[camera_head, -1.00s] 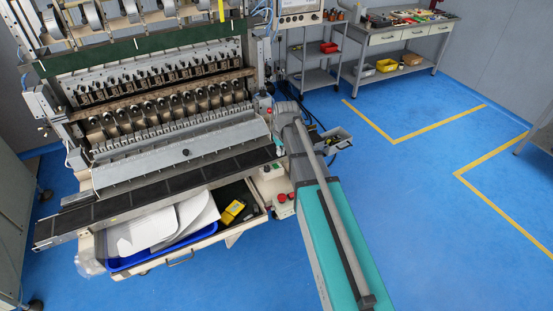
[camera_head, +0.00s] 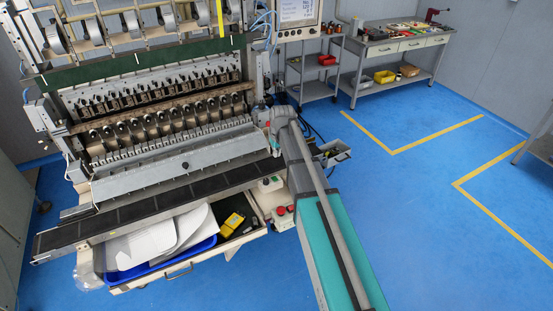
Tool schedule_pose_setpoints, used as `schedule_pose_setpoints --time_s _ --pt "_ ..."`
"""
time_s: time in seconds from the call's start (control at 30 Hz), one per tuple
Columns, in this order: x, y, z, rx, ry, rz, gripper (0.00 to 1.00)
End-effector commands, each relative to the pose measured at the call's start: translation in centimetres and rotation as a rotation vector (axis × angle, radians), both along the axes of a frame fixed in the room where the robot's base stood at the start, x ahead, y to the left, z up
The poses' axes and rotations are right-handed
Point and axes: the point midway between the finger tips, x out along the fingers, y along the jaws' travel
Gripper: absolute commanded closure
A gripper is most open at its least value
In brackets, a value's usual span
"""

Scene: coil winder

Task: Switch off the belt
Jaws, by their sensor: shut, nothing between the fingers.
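The black conveyor belt (camera_head: 150,206) runs along the front of the coil winder (camera_head: 170,150), rising slightly towards the right. Just past its right end sits a pale control box (camera_head: 270,184) with a small green and a dark spot on top. Below it is a second small box with a red button (camera_head: 281,211). The frame does not show whether the belt is running. My arm (camera_head: 282,118) reaches up to the machine's right side, above and beside these boxes. I cannot make out my gripper; it is hidden behind or below the arm.
An open drawer under the belt holds a blue tray (camera_head: 196,252), white sheets and a yellow device (camera_head: 232,223). A screen (camera_head: 297,11) hangs above right. A trolley (camera_head: 312,85) and a workbench (camera_head: 395,45) stand behind. The blue floor at right is clear.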

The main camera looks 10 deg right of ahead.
Motion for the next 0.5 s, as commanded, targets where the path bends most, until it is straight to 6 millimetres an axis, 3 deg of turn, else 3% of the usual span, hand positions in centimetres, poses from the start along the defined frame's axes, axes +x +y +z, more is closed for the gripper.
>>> schedule_pose_setpoints --time_s 0.5 --pt "0.7 0.3 -3.9 0.0 0.0 0.001 1.0"
